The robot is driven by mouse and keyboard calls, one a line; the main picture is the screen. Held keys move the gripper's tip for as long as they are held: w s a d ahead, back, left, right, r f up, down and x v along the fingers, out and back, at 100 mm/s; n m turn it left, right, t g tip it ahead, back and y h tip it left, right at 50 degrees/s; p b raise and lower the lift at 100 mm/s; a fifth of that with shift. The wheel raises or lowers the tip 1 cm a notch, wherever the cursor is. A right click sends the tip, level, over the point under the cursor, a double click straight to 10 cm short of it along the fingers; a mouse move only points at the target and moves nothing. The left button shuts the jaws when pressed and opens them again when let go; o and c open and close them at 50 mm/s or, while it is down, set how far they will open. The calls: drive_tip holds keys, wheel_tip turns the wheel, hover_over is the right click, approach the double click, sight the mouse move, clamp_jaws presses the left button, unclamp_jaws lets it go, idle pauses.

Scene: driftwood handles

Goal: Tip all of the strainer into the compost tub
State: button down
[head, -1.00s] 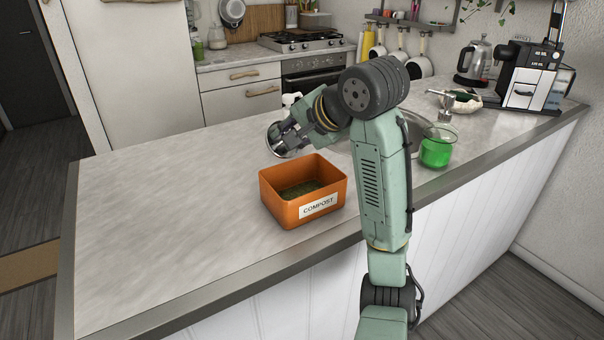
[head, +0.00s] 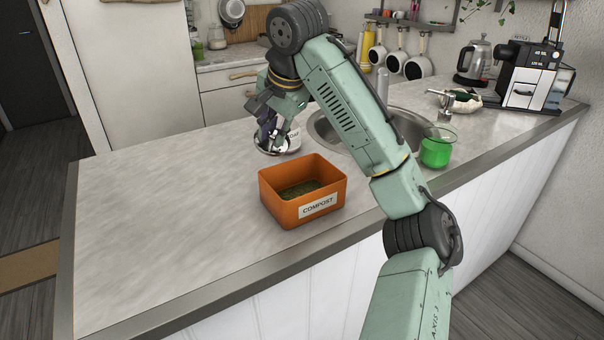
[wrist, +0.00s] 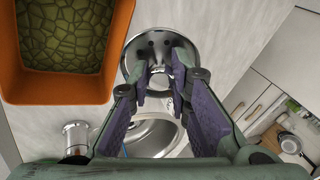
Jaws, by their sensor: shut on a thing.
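The strainer (head: 262,151) is a shiny steel bowl, behind and a little left of the compost tub. In the wrist view the strainer (wrist: 150,42) shows several dark holes, and I see no scraps in it. My gripper (head: 272,140) is shut on the strainer's near edge; its purple-padded fingers (wrist: 160,82) show in the wrist view. I cannot tell whether the strainer touches the counter. The orange compost tub (head: 283,212) stands upright with a COMPOST label, with dark green matter inside. It also shows in the wrist view (wrist: 62,88).
The sink (head: 408,128) lies behind my arm. A glass of green liquid (head: 436,149) stands at the right. The counter's left side (head: 165,205) is clear.

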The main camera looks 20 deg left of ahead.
drive_tip(key=shift+w+a+f+g+h, duration=0.6)
drive_tip(key=shift+w+a+g+h, duration=0.4)
drive_tip(key=shift+a+h, duration=1.25)
drive_tip(key=shift+a+r, duration=0.15)
drive_tip(key=shift+r, duration=1.35)
drive_tip(key=shift+a+r, duration=0.15)
drive_tip(key=shift+r, duration=1.3)
